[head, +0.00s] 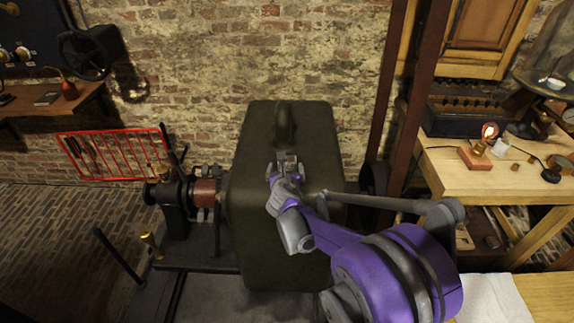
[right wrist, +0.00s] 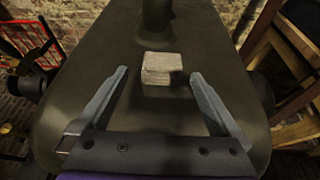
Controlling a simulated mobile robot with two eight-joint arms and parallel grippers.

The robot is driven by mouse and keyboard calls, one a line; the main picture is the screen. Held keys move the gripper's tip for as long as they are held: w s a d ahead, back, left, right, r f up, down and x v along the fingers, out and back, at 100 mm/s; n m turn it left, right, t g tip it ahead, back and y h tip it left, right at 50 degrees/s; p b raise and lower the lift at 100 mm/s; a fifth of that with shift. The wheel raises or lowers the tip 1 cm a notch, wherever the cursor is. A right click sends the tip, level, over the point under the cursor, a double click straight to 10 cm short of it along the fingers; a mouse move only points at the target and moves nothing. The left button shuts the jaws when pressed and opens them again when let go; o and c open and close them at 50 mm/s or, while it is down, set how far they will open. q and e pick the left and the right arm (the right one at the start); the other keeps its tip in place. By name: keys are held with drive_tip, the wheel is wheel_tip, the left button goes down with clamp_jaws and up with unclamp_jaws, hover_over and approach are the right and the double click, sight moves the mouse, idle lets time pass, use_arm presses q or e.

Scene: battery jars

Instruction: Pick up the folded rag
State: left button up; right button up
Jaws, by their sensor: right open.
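The folded rag (right wrist: 162,66) is a small, pale beige, layered block. In the right wrist view it lies on top of the dark green machine housing (right wrist: 100,121), just in front of a raised rounded part. My right gripper (right wrist: 158,75) is open, with its fingertips spread to the left and right of the rag. Neither finger visibly touches it. In the head view my right gripper (head: 287,160) is over the top of the housing, and I cannot clearly make out the rag there. My left gripper is not in view.
The raised part (head: 284,123) of the housing stands just beyond the gripper. A red rack (head: 110,155) is on the left wall. A wooden workbench (head: 455,165) with a lit bulb and other items stands at the right. The housing top around the rag looks clear.

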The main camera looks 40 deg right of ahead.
sight(287, 163)
drive_tip(key=x, duration=0.6)
drive_tip(key=shift+d+f, duration=0.25)
drive_tip(key=shift+c, duration=0.3)
drive_tip(key=c, duration=1.2)
